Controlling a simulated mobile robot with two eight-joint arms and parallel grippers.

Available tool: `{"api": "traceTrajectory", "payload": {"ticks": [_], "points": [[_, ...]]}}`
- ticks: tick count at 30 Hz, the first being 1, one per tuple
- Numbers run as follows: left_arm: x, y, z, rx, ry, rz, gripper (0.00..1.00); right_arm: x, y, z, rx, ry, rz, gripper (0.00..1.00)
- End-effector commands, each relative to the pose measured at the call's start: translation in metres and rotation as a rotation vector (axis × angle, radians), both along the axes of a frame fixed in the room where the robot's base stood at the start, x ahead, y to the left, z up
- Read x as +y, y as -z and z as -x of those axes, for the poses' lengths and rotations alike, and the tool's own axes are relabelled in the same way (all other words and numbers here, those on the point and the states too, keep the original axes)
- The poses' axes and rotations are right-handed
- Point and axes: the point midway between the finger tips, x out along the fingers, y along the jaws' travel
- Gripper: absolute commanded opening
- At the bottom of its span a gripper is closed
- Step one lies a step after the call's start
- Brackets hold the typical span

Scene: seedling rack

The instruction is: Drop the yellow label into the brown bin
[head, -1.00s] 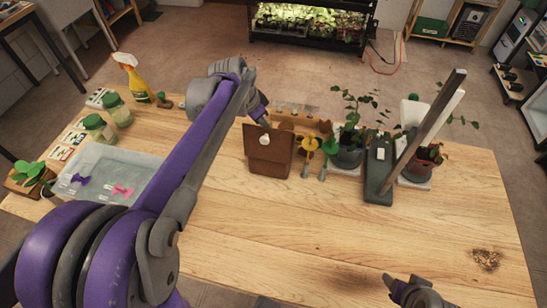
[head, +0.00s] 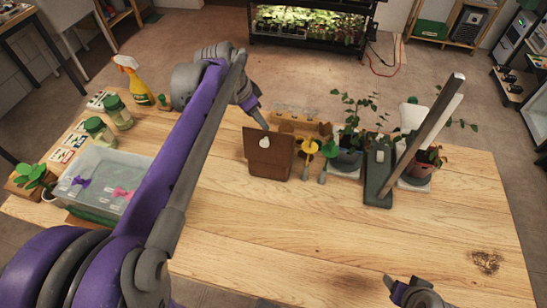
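The brown bin (head: 281,165) stands upright on the table near its far edge, with a small white round mark on its front. My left gripper (head: 260,119) is just above and behind the bin's upper left rim, pointing down at it. Its fingers are too small to tell if they are open or hold anything. I cannot make out a yellow label for sure. Two yellow round-topped pieces (head: 309,147) stand just right of the bin, apart from my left gripper. My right gripper (head: 398,288) is low at the front edge, far from the bin; its opening is unclear.
A clear tray (head: 141,162) with purple and pink clips lies at left, partly behind my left arm. A yellow spray bottle (head: 136,80) and jars stand beyond it. Potted plants (head: 348,158) and a dark green stand (head: 378,185) are right of the bin. The table's front middle is clear.

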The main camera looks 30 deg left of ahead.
Motion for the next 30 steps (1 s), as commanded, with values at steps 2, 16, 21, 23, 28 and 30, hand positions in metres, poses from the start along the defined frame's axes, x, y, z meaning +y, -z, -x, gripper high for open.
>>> {"api": "traceTrajectory", "payload": {"ticks": [2, 16, 21, 23, 28, 30], "points": [[0.004, -0.017, 0.006, 0.000, -0.002, 0.000, 0.37, 0.000, -0.002, -0.001, -0.001, 0.000, 0.000, 0.61], [0.010, -0.054, 0.020, -0.001, 0.000, 0.000, 0.37, 0.000, -0.005, -0.001, -0.003, 0.000, 0.000, 0.61], [0.010, -0.054, 0.020, -0.001, 0.000, 0.000, 0.37, 0.000, -0.005, -0.001, -0.003, 0.000, 0.000, 0.61], [0.010, -0.053, 0.020, -0.001, 0.000, 0.000, 0.37, 0.000, -0.005, -0.001, -0.003, 0.000, 0.000, 0.61], [0.010, -0.053, 0.020, -0.001, 0.000, 0.000, 0.37, 0.000, -0.005, -0.001, -0.003, 0.000, 0.000, 0.61], [0.010, -0.053, 0.020, -0.001, 0.000, 0.000, 0.37, 0.000, -0.005, -0.001, -0.003, 0.000, 0.000, 0.61]]}}
